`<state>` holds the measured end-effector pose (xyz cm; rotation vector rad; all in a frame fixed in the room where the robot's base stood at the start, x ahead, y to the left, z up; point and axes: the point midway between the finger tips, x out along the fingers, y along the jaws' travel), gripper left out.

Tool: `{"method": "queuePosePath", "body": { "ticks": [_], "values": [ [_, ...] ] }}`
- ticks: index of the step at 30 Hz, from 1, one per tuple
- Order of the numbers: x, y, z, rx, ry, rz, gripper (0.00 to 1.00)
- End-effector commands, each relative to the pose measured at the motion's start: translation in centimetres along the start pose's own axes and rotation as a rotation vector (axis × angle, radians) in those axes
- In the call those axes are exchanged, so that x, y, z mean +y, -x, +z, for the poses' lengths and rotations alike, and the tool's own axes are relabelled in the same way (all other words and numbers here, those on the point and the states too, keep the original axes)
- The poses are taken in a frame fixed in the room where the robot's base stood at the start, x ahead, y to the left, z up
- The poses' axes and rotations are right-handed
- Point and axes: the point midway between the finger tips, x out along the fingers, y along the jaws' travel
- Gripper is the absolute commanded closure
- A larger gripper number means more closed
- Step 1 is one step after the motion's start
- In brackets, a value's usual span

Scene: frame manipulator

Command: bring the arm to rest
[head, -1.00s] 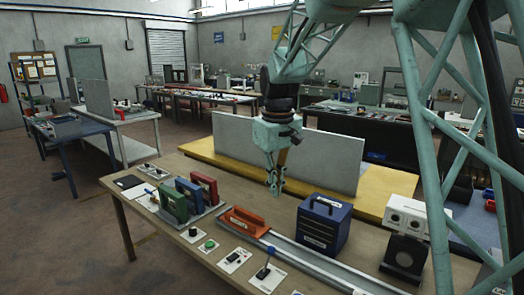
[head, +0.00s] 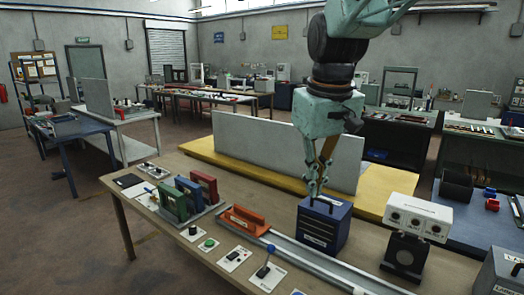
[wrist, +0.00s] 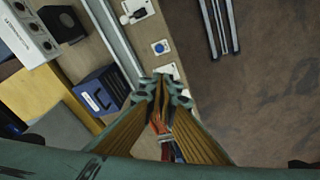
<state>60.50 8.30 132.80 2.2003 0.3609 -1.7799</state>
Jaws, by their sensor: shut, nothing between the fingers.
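My gripper (head: 317,188) is pale green and points down in the head view. Its fingertips appear just above or in front of the top of the blue box (head: 323,225); I cannot tell the exact gap. In the wrist view my gripper (wrist: 163,82) shows its fingers shut together with nothing between them. The blue box (wrist: 100,92) lies to the left of the fingers there.
The wooden bench (head: 208,258) carries a metal rail (head: 310,262), an orange block (head: 244,220), red, blue and green handled frames, small switch plates and a white-and-black unit (head: 413,220). A grey panel (head: 290,150) stands behind on a yellow platform. Open floor lies left.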

Motion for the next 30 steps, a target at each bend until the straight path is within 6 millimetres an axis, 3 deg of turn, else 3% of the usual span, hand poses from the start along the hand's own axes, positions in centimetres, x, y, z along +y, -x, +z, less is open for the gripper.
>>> {"method": "queuePosePath", "body": {
  "ticks": [13,30],
  "values": [
    [-0.1,3.4,8.3,0.032,-0.092,0.011,1.0],
    [-1.3,5.4,18.8,0.072,-0.207,0.024,1.0]
  ]
}}
